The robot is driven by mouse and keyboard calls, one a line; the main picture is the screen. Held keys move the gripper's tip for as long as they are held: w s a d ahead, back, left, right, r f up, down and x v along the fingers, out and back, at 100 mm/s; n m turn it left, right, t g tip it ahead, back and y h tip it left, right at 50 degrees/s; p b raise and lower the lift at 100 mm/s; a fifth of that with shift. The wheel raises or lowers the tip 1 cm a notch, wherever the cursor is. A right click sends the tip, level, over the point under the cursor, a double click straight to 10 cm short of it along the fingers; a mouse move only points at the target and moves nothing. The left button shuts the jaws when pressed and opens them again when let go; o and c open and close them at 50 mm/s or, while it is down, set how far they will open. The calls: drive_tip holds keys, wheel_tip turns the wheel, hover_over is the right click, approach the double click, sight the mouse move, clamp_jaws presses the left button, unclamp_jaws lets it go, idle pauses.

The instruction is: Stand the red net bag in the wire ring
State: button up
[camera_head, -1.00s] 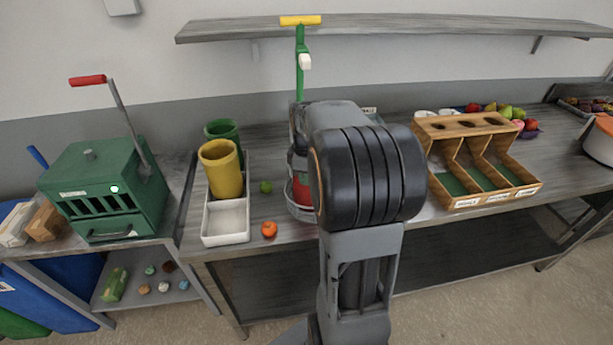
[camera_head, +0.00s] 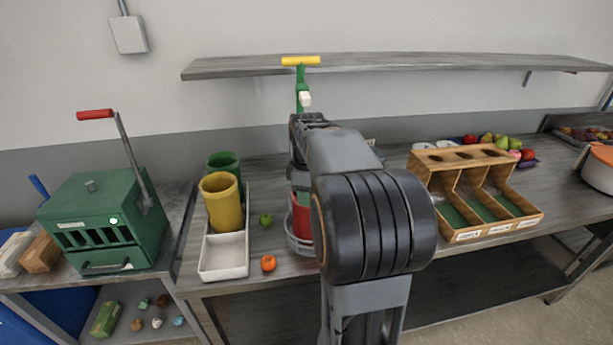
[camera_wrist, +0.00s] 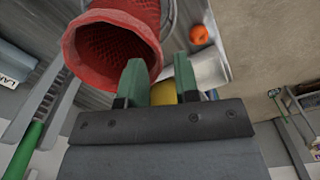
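The red net bag (camera_wrist: 115,40) is a mesh tube with its open mouth facing the wrist camera, at the upper left of the wrist view. In the head view, the red bag (camera_head: 302,217) shows upright inside the rim of the grey wire ring (camera_head: 298,246); my arm hides its right side. Part of a grey rim also shows beside the bag in the wrist view. My gripper (camera_wrist: 160,72) has two green fingers spread apart with nothing between them. The bag lies beside the left finger, outside the gap. In the head view my arm hides the fingertips.
Left are a white tray (camera_head: 224,258), a yellow cup (camera_head: 221,201), a lime (camera_head: 266,220) and an orange fruit (camera_head: 268,263). A wooden sorter (camera_head: 475,190) stands right. A shelf (camera_head: 400,65) hangs above.

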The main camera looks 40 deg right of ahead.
wheel_tip(320, 180, up, 6)
drive_tip(key=s+a+f+m+t, duration=0.2)
drive_tip(key=s+a+f+m, duration=0.2)
drive_tip(key=a, duration=0.5)
drive_tip(key=s+a+f+m+t, duration=0.2)
drive_tip(key=s+a+f+m, duration=0.2)
drive_tip(key=s+a, duration=0.2)
drive_tip(key=a, duration=0.2)
drive_tip(key=shift+s+a+f, duration=0.25)
drive_tip(key=shift+a, duration=0.1)
